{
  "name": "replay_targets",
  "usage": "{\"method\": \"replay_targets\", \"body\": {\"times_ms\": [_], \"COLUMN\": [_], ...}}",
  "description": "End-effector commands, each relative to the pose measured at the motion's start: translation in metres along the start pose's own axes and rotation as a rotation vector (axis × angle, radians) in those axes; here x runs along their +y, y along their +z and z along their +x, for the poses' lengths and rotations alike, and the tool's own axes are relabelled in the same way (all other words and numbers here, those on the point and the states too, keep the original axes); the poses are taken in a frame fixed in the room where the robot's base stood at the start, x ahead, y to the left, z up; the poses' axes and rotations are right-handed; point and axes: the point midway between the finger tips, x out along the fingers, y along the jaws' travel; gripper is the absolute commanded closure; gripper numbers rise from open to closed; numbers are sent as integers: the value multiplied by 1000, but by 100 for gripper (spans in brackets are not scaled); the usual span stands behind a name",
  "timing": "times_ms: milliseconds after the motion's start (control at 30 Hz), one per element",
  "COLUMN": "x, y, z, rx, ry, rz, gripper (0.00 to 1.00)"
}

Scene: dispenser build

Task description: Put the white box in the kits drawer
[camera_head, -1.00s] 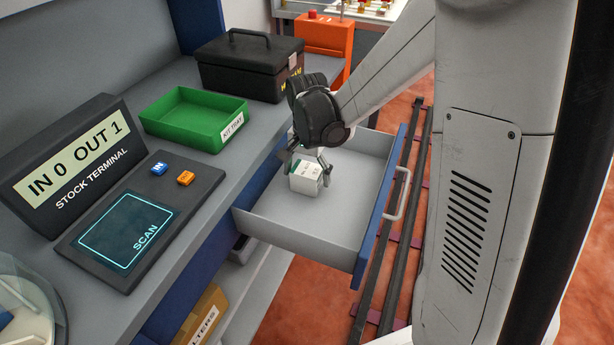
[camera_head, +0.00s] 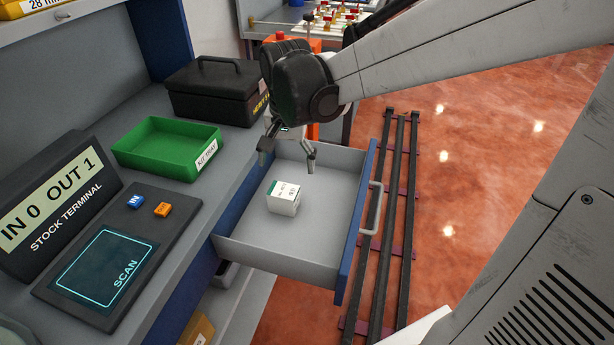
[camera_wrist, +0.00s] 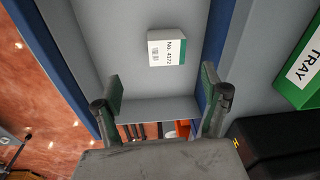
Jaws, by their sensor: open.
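The white box (camera_head: 284,197) has a green stripe and a printed label. It rests on the floor of the open drawer (camera_head: 322,230), near the middle. In the wrist view the box (camera_wrist: 167,48) shows its label "No. 4572" and lies beyond the fingertips, apart from them. My gripper (camera_head: 287,158) is open and empty, above the back part of the drawer. In the wrist view its two fingers (camera_wrist: 164,97) are spread wide with nothing between them. No drawer label is visible.
A green kit tray (camera_head: 168,147) and a black case (camera_head: 217,88) stand on the counter behind and left of the drawer. The stock terminal (camera_head: 104,262) reads "IN 0 OUT 1". Dark floor rails (camera_head: 389,230) run right of the drawer.

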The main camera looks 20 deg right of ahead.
Motion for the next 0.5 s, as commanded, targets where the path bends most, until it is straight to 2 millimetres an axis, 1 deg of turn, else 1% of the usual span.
{"method": "replay_targets", "body": {"times_ms": [33,200,333,500], "x": [6,23,36,53], "y": [9,31,48,72], "z": [-10,-34,-48,-61], "rx": [23,105,171,262], "ry": [-15,-60,-88,-117], "rz": [-29,-137,-218,-324], "gripper": [23,23,23,23]}}
